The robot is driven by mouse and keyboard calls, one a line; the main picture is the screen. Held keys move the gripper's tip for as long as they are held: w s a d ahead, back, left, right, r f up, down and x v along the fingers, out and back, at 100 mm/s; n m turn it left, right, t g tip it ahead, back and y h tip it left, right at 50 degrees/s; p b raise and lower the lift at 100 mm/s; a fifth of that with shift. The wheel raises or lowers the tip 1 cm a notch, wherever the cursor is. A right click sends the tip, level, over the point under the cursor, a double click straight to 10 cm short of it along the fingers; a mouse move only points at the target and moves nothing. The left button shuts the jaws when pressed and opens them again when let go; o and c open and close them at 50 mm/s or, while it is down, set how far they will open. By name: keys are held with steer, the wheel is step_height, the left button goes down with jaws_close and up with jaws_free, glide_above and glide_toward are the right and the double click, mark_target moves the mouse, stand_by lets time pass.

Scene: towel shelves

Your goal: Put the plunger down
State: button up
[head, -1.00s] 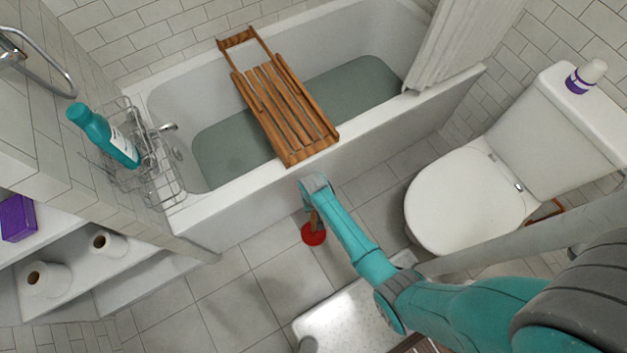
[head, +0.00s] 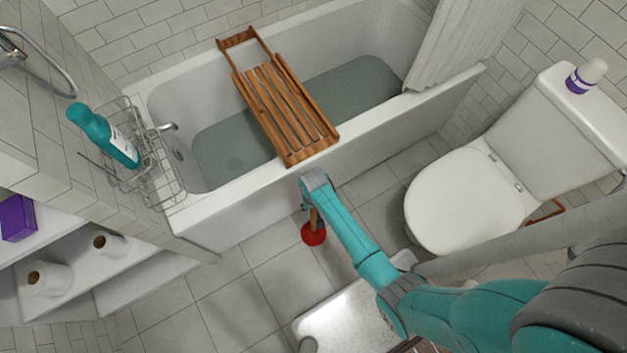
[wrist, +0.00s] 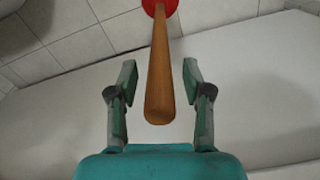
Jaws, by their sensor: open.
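The plunger has a red cup (head: 313,235) that rests on the tiled floor beside the bathtub. Its wooden handle (wrist: 159,85) shows in the wrist view and points toward my wrist. My gripper (wrist: 159,72) is open, with one finger on each side of the handle and a visible gap on both sides. In the head view my gripper (head: 307,203) is just above the plunger, partly hidden by my own arm. The arm also hides part of the handle.
The bathtub (head: 240,210) with a wooden rack (head: 285,110) across it is close behind the plunger. The toilet (head: 465,200) stands to the right. A white step or mat (head: 345,318) lies in front. Floor tiles to the left are clear.

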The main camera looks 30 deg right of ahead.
step_height(320, 180, up, 10)
steer(key=shift+r, duration=0.2)
steer(key=s+r+n+t, duration=0.15)
steer(key=s+t, duration=0.25)
steer(key=s, duration=0.4)
steer(key=s+r+t, duration=0.3)
steer(key=s, duration=0.5)
steer(key=s+r+t, duration=0.4)
steer(key=s+r, duration=0.1)
steer(key=r, duration=0.9)
steer(key=s+r+n+t, duration=0.1)
steer(key=s+r+t, duration=0.2)
steer(key=r, duration=1.1)
steer(key=s, duration=0.3)
steer(key=shift+s+t, duration=0.3)
steer(key=shift+t, duration=0.1)
steer(key=shift+o, duration=0.4)
steer(key=shift+f+n, duration=0.1)
steer(key=shift+n, duration=0.15)
